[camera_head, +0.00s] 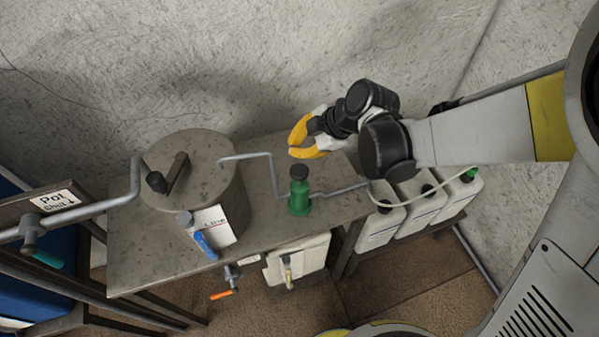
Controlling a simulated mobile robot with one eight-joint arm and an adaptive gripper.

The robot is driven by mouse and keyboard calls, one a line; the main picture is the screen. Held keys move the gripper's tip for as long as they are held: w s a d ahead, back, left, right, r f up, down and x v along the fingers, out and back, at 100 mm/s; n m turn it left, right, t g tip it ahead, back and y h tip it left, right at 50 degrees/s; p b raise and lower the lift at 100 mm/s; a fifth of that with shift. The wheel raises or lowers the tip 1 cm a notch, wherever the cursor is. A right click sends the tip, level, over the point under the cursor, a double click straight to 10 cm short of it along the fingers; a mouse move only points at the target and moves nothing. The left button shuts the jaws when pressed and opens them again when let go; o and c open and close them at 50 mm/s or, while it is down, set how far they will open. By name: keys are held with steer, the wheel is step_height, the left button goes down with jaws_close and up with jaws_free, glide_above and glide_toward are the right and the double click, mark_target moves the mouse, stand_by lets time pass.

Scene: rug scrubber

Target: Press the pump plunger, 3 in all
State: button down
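The pump (299,197) has a green body and stands on the grey bench top, with metal pipes running from it to both sides. Its dark round plunger knob (299,172) sits on top, a little above the green body. My gripper (292,147) has yellow fingers and is just behind and above the knob in the picture, apart from it as far as I can see. The fingers are spread with a gap between them and hold nothing.
A grey lidded pot (187,172) stands left of the pump, with a labelled container and blue handle (205,245) before it. White jugs (420,208) stand at the right. The grey bench (150,262) has bare room at its front left. A pipe (88,207) crosses at left.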

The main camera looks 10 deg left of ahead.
mark_target(299, 169)
steer(key=shift+f+b, duration=1.9)
steer(key=shift+f, duration=0.85)
steer(key=shift+f+b, duration=0.4)
steer(key=shift+b, duration=0.1)
steer(key=shift+f+b, duration=1.85)
steer(key=shift+f, duration=0.1)
stand_by(0.6)
steer(key=shift+r, duration=0.1)
steer(key=shift+r+p, duration=1.65)
steer(key=shift+r, duration=0.65)
steer(key=shift+r+p, duration=1.75)
steer(key=shift+r, duration=0.75)
